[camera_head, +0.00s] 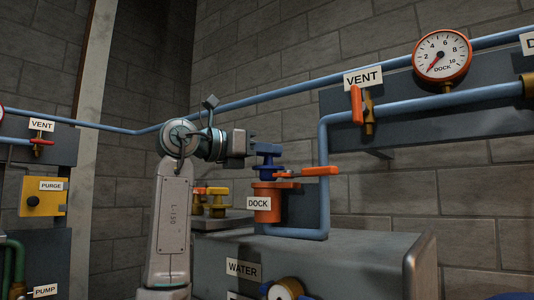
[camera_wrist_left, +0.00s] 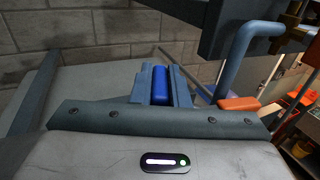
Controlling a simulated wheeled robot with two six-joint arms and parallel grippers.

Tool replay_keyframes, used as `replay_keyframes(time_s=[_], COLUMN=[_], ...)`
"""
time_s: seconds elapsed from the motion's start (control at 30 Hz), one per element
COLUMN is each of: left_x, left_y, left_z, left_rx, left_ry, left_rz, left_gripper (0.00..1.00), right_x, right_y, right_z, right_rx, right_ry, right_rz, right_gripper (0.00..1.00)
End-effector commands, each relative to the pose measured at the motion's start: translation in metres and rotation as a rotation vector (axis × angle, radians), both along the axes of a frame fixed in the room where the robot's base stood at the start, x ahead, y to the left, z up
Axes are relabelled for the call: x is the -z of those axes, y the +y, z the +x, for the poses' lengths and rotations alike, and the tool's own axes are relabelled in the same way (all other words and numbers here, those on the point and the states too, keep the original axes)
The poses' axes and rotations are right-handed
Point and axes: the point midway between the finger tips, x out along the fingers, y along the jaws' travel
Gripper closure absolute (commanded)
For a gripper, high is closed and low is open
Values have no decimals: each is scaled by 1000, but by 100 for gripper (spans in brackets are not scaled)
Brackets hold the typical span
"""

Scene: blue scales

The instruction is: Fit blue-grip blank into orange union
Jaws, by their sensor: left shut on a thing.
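The orange union (camera_head: 267,207) stands upright at the end of the blue pipe, with a white DOCK label on its front. The blue-grip blank (camera_head: 267,173) is upright directly above the union's top; I cannot tell how far it sits inside. My left gripper (camera_head: 258,149) comes in from the left, shut on the blank's blue grip. In the left wrist view the blue grip (camera_wrist_left: 160,85) shows between the two fingers (camera_wrist_left: 160,90). The blank's lower end is hidden. An orange lever (camera_head: 320,171) sticks out to the right at the union's top. My right gripper is not in view.
The blue pipe (camera_head: 323,170) rises just right of the union. A VENT valve with an orange handle (camera_head: 356,104) and a DOCK gauge (camera_head: 442,54) are above right. Yellow fittings (camera_head: 217,205) stand behind my left arm. A grey cabinet (camera_head: 350,255) is below.

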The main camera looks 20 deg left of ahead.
Motion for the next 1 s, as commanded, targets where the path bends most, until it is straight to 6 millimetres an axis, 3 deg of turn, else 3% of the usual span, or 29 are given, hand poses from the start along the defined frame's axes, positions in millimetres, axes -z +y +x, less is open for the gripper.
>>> replay_keyframes(time_s=[0.2, 0.43, 0.47, 0.53, 0.57, 0.87, 1.0], left_x=[18, 20, 21, 21, 21, 21, 23], left_y=[0, 0, 0, 0, 0, 1, 12], left_z=[0, -1, 0, 0, 0, -2, -13], left_rx=[0, 0, 0, 1, 1, 0, -3], left_ry=[-1, -1, 0, 0, 0, 0, -1], left_rz=[-1, -1, 0, 0, 0, 0, 0], left_gripper=[100, 100, 80, 66, 64, 64, 64], right_x=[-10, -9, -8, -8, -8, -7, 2], right_y=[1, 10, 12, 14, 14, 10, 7], right_z=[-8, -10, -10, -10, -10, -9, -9], right_rx=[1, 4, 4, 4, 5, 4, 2], right_ry=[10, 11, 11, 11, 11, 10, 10], right_rz=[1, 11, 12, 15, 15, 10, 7], right_gripper=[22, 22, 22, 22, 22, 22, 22])
